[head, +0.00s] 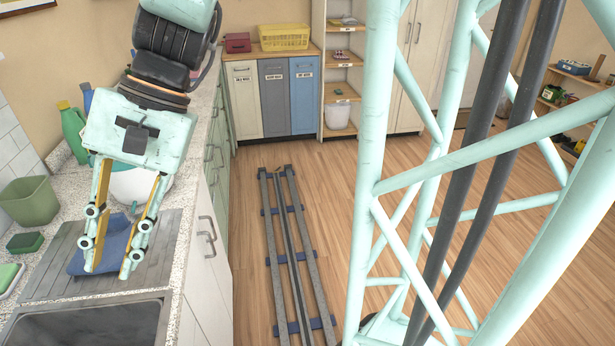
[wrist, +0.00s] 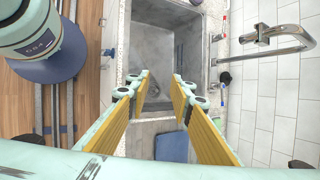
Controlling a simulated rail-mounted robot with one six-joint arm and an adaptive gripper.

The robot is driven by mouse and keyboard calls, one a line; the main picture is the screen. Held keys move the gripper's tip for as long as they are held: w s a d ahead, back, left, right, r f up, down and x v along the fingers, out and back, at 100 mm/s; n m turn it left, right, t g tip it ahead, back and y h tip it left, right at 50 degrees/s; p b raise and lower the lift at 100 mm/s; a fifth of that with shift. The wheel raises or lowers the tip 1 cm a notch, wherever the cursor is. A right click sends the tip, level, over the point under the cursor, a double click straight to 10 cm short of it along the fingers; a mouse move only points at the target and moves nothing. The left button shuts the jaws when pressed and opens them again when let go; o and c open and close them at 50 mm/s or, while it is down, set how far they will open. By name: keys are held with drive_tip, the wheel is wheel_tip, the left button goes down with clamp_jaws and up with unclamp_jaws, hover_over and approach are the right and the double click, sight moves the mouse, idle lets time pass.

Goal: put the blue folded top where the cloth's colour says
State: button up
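The blue folded top (head: 82,262) lies flat on the grey ribbed drainboard beside the sink, partly hidden behind my gripper. It also shows in the wrist view (wrist: 171,148), low between my fingers. My gripper (head: 108,270) is open and points down over the drainboard, with nothing between its fingers. In the wrist view its fingertips (wrist: 161,88) are apart near the sink's edge. Three labelled fronts stand at the back: cream (head: 245,98), grey (head: 274,98) and blue (head: 303,97). Their labels are too small to read surely.
The sink (head: 85,325) is in front of the drainboard. A white bowl (head: 128,183), green tub (head: 28,202), sponge (head: 25,242) and green bottle (head: 73,130) stand nearby. A yellow basket (head: 284,37) and red box (head: 237,42) sit above the fronts. Floor rails (head: 290,250) run toward them.

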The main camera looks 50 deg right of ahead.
drive_tip(key=s+d+r+n+t+h, duration=0.1)
drive_tip(key=s+d+r+n+h, duration=0.2)
drive_tip(key=s, duration=0.4)
drive_tip(key=s+d+r+n+t+h, duration=0.2)
drive_tip(key=s+d+r+n+h, duration=0.1)
drive_tip(key=s+d+n, duration=0.2)
drive_tip(key=shift+s+d+n+h, duration=0.3)
drive_tip(key=shift+s+d+n, duration=0.1)
drive_tip(key=shift+s+d, duration=0.9)
drive_tip(key=shift+s+a+r, duration=0.1)
drive_tip(key=shift+a, duration=0.05)
idle(0.3)
